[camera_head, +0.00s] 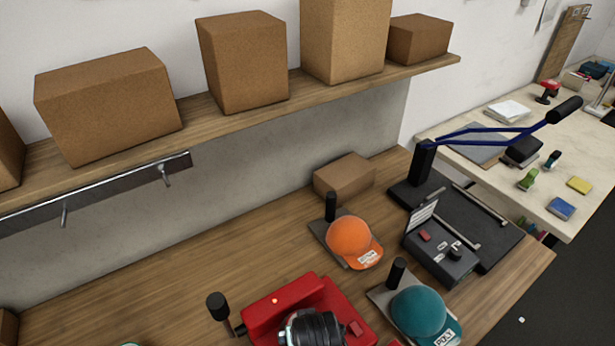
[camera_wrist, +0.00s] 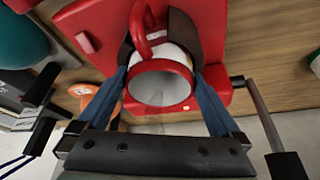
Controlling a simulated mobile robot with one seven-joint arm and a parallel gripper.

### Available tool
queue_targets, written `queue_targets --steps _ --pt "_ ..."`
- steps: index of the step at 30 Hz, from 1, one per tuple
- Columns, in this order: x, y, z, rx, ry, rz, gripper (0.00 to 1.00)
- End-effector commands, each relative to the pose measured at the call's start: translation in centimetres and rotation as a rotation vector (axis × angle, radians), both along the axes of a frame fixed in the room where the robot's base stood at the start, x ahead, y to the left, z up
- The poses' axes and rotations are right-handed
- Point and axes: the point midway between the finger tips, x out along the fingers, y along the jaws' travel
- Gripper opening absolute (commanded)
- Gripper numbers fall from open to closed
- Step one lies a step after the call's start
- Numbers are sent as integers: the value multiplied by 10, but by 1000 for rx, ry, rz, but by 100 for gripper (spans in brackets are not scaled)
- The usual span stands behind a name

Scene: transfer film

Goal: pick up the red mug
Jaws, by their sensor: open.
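The red mug (camera_wrist: 160,85) shows in the wrist view with its open mouth towards the camera. It has a red rim, a pale body and a red handle at the top. Dark curved pieces flank its body; I cannot tell whether they belong to the press or to my fingertips. My gripper (camera_wrist: 163,70) is open, with a blue finger on each side of the mug. Contact with the mug is not clear. The mug is in front of the red press (camera_wrist: 90,35), also in the head view (camera_head: 290,302). The mug is not clearly visible in the head view.
On the bench, an orange cap (camera_head: 352,239) and a teal cap (camera_head: 418,311) sit on stands right of the press. A black lever knob (camera_head: 217,304) stands at its left. A shelf with cardboard boxes (camera_head: 241,62) hangs above. Bare bench (camera_head: 170,290) lies left of the press.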

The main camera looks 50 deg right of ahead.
Motion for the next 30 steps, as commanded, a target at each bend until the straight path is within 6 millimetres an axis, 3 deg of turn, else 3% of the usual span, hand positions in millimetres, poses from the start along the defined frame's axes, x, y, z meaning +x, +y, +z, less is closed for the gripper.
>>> queue_targets --steps 2,18,30 --pt "0 0 0 0 0 0 100" --pt "0 0 1 0 0 0 3" --pt "2 -1 11 -3 -6 -1 0"
